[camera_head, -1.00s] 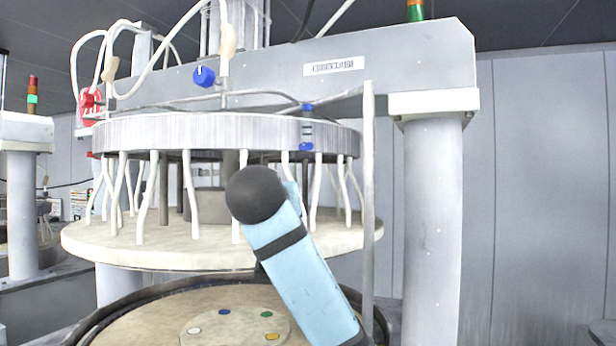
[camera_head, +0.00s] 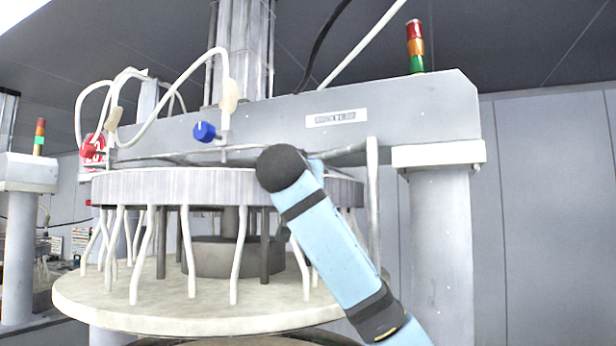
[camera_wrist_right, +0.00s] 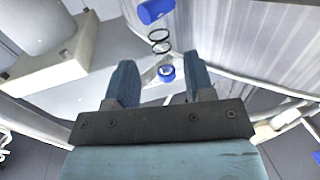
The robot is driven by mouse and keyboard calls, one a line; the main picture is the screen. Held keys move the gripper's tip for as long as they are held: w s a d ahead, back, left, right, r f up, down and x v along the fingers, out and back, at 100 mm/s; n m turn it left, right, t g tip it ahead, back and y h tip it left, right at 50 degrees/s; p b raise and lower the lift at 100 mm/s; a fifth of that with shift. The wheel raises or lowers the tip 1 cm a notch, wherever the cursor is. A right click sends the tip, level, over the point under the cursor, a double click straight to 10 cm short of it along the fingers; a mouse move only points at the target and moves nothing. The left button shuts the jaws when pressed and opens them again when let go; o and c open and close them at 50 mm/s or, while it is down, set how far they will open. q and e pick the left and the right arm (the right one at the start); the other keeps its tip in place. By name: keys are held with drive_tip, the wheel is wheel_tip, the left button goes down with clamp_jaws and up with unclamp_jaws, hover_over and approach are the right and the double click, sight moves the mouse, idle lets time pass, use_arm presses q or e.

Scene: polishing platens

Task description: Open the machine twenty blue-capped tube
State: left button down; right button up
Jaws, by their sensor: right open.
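My right gripper (camera_wrist_right: 158,62) is open and empty in the right wrist view, its two blue-grey fingers spread apart. A small blue cap (camera_wrist_right: 166,73) on a thin pale line shows between and beyond the fingertips. A larger blue cylindrical cap (camera_wrist_right: 155,11) shows above it, with dark rings between them. I cannot tell whether the fingers touch anything. In the head view my blue right arm covers the spot on the machine where these blue parts sit, and its gripper is hidden. Another blue knob (camera_head: 205,131) is on the machine's front left. My left gripper is not in view.
The polishing machine has a ribbed ring (camera_head: 180,187) with several white hanging tubes above a round pale platen (camera_head: 180,310). A vertical grey rod (camera_head: 373,200) and a thick column (camera_head: 440,250) stand to the right of my arm. A red knob (camera_head: 92,146) is at left.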

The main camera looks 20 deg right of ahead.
drive_tip(key=shift+p+x, duration=0.4)
drive_tip(key=shift+x, duration=1.45)
clamp_jaws()
